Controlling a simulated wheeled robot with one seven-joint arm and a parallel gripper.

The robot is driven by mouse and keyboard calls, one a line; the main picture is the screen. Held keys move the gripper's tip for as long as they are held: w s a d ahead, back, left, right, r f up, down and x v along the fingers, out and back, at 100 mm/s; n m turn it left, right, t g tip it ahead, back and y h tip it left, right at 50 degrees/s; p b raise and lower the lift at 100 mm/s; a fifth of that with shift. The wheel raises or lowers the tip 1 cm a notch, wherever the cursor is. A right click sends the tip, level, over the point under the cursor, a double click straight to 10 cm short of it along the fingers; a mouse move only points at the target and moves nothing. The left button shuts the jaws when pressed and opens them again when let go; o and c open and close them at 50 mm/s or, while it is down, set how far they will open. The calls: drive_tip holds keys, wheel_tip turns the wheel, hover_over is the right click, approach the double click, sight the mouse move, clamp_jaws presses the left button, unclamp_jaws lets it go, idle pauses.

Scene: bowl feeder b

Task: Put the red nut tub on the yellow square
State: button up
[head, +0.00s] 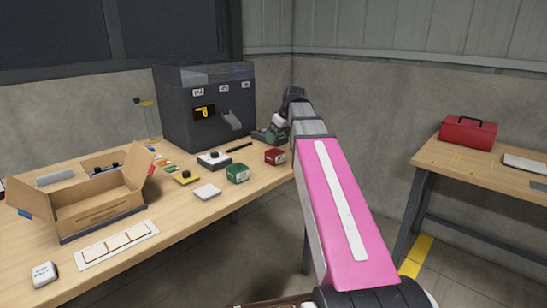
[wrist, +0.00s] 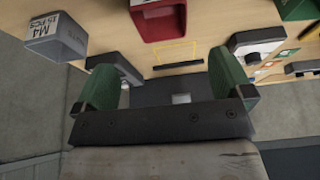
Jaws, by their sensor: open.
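The red nut tub (head: 275,157) stands on the bench near its right edge in the head view. It also shows at the top of the wrist view (wrist: 158,22), partly cut off, with a pale label. My gripper (head: 273,133) is at the back of the bench, beyond the red tub. In the wrist view my gripper (wrist: 165,72) has its two green fingers wide apart with nothing between them, apart from the tub. A thin yellow square outline (wrist: 175,50) lies on the bench between the tub and my fingers; I cannot make it out in the head view.
A green tub (head: 237,173) stands left of the red tub. A dark feeder cabinet (head: 180,125) stands behind. A grey labelled box (wrist: 57,40) is near my left finger in the wrist view. A cardboard box (head: 97,203) occupies the bench's left; a red toolbox (head: 468,133) is on another table.

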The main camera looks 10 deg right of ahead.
sight(274, 157)
drive_tip(key=x, duration=0.5)
drive_tip(key=shift+s+x, duration=0.15)
drive_tip(key=shift+x, duration=1.2)
drive_tip(key=shift+s+x, duration=0.15)
drive_tip(key=shift+x, duration=1.2)
drive_tip(key=shift+s+d+f, duration=0.1)
drive_tip(key=c, duration=1.1)
